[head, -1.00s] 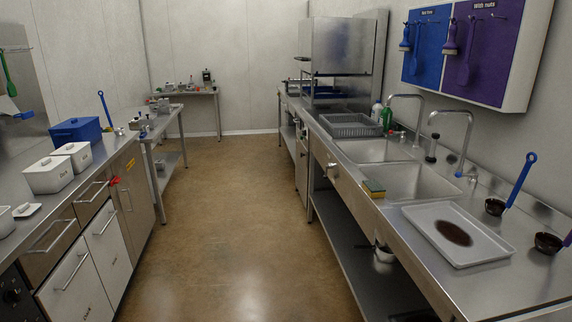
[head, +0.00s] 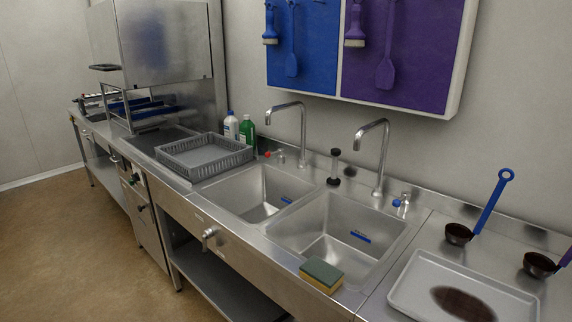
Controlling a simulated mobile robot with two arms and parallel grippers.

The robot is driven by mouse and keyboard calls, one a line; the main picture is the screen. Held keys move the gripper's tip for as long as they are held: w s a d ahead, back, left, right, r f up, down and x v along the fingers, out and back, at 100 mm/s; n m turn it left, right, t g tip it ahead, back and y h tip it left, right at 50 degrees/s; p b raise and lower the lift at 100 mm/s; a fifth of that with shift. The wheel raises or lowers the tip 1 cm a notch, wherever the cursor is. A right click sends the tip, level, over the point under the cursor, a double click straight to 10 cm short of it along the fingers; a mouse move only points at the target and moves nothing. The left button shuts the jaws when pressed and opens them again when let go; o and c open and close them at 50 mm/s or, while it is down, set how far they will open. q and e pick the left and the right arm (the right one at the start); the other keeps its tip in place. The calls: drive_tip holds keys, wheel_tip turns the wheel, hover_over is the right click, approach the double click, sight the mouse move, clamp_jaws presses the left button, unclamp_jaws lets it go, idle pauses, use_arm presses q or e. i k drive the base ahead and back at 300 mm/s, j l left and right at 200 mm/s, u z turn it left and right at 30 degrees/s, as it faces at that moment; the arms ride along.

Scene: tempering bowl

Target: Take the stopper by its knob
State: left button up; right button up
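An upright piece with a dark knob-like top, a pale shaft and a dark foot (head: 334,166) stands on the ledge behind the sinks, between the two taps. It looks like the stopper, but it is small and I cannot be sure. The left sink basin (head: 248,196) and right sink basin (head: 325,247) are in front of it. Each has a small blue strip on its inside wall. Neither of my grippers is in view.
A green and yellow sponge (head: 321,275) lies on the front edge. A grey rack (head: 204,160) and bottles (head: 246,133) stand left. A stained white tray (head: 415,290) and dark bowls (head: 458,234) are right. Tall taps (head: 384,150) rise behind the basins. Floor (head: 70,235) is clear.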

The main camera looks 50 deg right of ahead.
sight(334, 180)
drive_tip(key=i, duration=0.7)
drive_tip(key=i+z, duration=0.15)
drive_tip(key=i, duration=0.5)
drive_tip(key=i+j, duration=0.2)
drive_tip(key=i, duration=0.5)
drive_tip(key=i+z, duration=0.15)
drive_tip(key=z, duration=2.2)
